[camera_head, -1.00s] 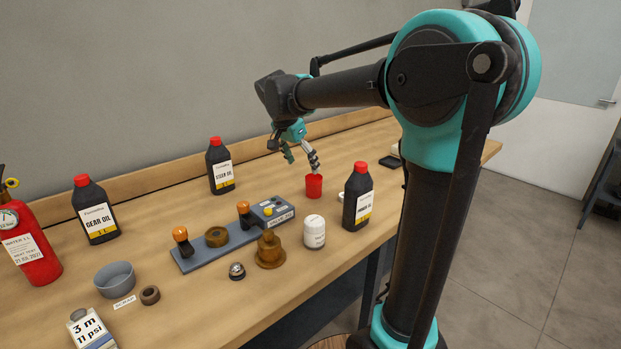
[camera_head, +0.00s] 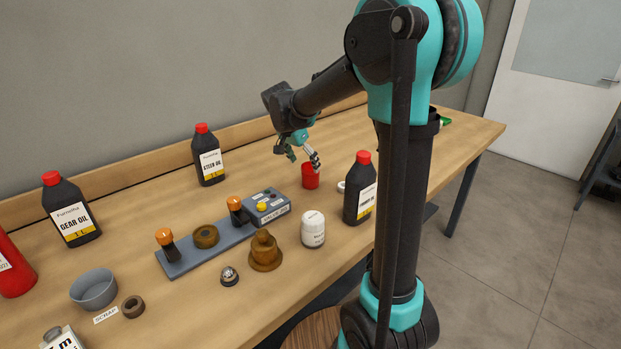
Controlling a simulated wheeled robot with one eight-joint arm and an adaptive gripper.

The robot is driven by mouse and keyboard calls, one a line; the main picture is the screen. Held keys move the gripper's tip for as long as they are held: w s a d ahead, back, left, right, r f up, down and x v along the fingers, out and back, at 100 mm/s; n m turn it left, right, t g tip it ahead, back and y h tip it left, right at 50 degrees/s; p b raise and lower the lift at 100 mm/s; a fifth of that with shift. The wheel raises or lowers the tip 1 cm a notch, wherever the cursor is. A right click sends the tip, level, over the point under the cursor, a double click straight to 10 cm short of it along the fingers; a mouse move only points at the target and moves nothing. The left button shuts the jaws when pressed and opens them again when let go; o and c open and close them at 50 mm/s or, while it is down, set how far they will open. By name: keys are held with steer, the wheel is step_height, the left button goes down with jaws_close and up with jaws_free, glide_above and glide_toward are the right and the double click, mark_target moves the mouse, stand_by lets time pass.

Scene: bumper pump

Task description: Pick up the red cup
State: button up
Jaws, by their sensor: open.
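The small red cup (camera_head: 311,179) stands upright on the wooden workbench, left of the right-hand black oil bottle. My gripper (camera_head: 304,163) is open and points down at the cup from above and to the left. One finger is at or in front of the cup's rim. The other finger is left of the cup, over the bench. I cannot tell whether the finger touches the cup.
A black oil bottle (camera_head: 359,190) and a white jar (camera_head: 313,229) stand in front of the cup. Another oil bottle (camera_head: 208,158) stands near the back ledge. The bench (camera_head: 240,172) between is clear.

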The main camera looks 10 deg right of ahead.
mark_target(311, 174)
steer(key=shift+d+x, duration=0.15)
steer(key=shift+x, duration=1.55)
steer(key=shift+d+x, duration=0.15)
steer(key=shift+x, duration=1.6)
steer(key=shift+s+r, duration=0.1)
steer(key=shift+r, duration=0.05)
steer(key=c, duration=1.1)
